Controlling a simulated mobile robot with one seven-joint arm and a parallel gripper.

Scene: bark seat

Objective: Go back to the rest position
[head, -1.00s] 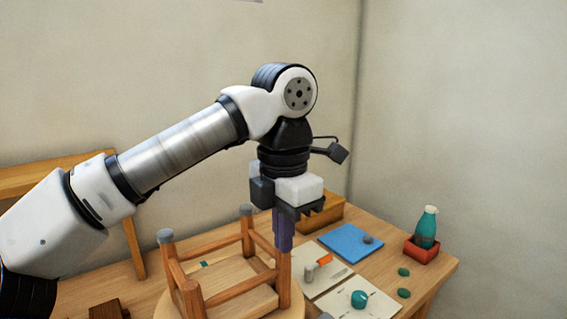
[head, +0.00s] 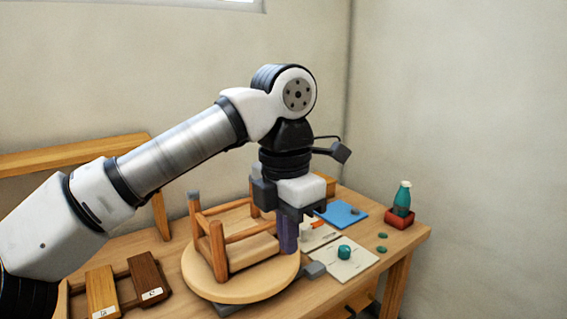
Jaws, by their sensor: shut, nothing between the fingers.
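My gripper (head: 289,247) hangs down from my arm in the head view, with its fingers together and nothing seen between them. The purple-grey fingers hide part of the stool's legs and rails. I cannot tell whether the fingertips touch the stool.
The wooden workbench (head: 400,240) stands by the walls. A light block (head: 102,290) and a dark block (head: 147,277) lie at left. A blue mat (head: 340,214), pale boards, a teal knob (head: 344,252) and a teal bottle (head: 402,198) in a red tray (head: 400,219) are at right.

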